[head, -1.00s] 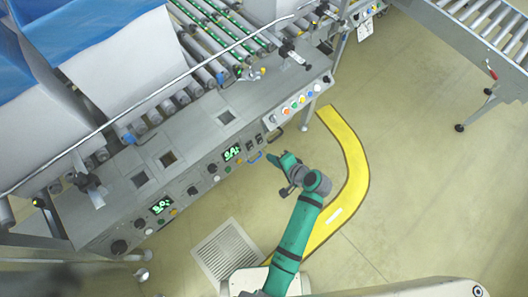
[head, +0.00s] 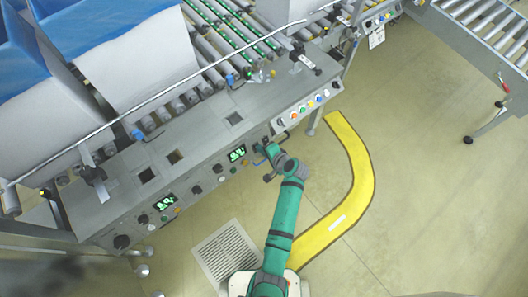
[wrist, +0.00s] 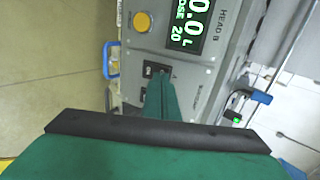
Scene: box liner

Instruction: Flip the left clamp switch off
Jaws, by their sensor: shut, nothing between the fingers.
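Two small black switches sit on the grey panel beside the HEAD B display. The upper switch (wrist: 152,70) shows in the wrist view, next to my fingertips. By the panel's orientation it seems to be the left one. The lower switch (wrist: 143,97) is partly covered by my fingers. My gripper (wrist: 161,82) is shut and empty, its green fingers pointing at the panel. I cannot tell whether it touches a switch or which way the switches are set. In the head view my gripper (head: 262,148) is at the panel's front face and hides the switches there.
A lit green display (wrist: 190,25) and a yellow button (wrist: 142,21) are close by. A blue handle (wrist: 111,60) sticks out beside the switches. Coloured buttons (head: 307,107) are further right on the machine. The floor around the yellow line (head: 355,170) is clear.

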